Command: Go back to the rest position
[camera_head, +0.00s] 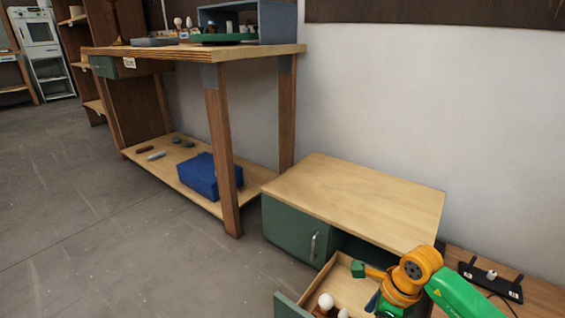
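My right arm comes in from the lower right, with green and orange links. Its orange end, with my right gripper (372,286), is over the open drawer (347,288) of the low green cabinet. A small green piece (358,269) shows at the tip of one orange part. I cannot tell whether it belongs to the gripper or is held. The fingers are too small and partly hidden to tell if they are open or shut. My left gripper is not in view.
The drawer holds a white bulb (326,301) and other small items. The green cabinet (285,226) has a bare wooden top (355,196). A tall workbench (215,150) stands at the left, with a blue box (198,178) on its lower shelf. Floor at left is clear.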

